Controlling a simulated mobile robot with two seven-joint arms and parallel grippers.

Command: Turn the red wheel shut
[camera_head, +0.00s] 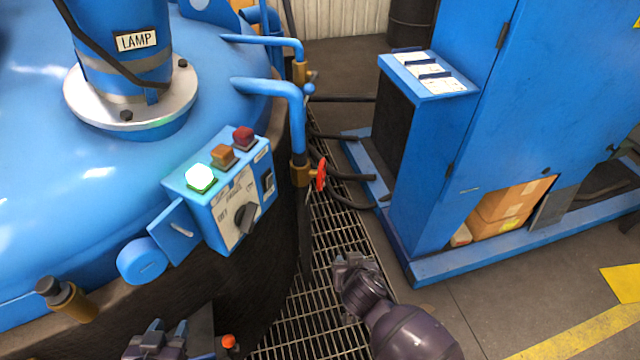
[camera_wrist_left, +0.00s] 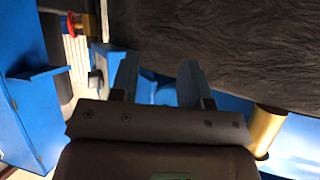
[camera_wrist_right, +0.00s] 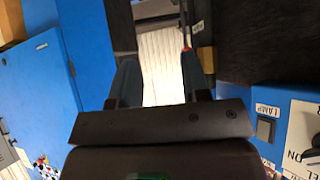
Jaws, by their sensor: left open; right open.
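The red wheel (camera_head: 320,175) sits on a brass valve (camera_head: 299,173) at the lower end of a blue pipe beside the furnace. I see it nearly edge-on in the head view. It also shows at the upper left of the left wrist view (camera_wrist_left: 70,24). My left gripper (camera_head: 160,336) is at the bottom of the head view, well below and left of the wheel. Its fingers are apart and empty in its wrist view (camera_wrist_left: 158,80). My right gripper (camera_head: 354,264) is over the floor grating, below the wheel and apart from it. Its fingers are spread and empty (camera_wrist_right: 160,80).
A control box (camera_head: 228,200) with a lit green lamp, buttons and a knob juts from the furnace (camera_head: 60,150) on the left. A blue cabinet (camera_head: 500,130) stands on the right. Black hoses (camera_head: 350,177) run behind the wheel. The grating (camera_head: 335,235) between is clear.

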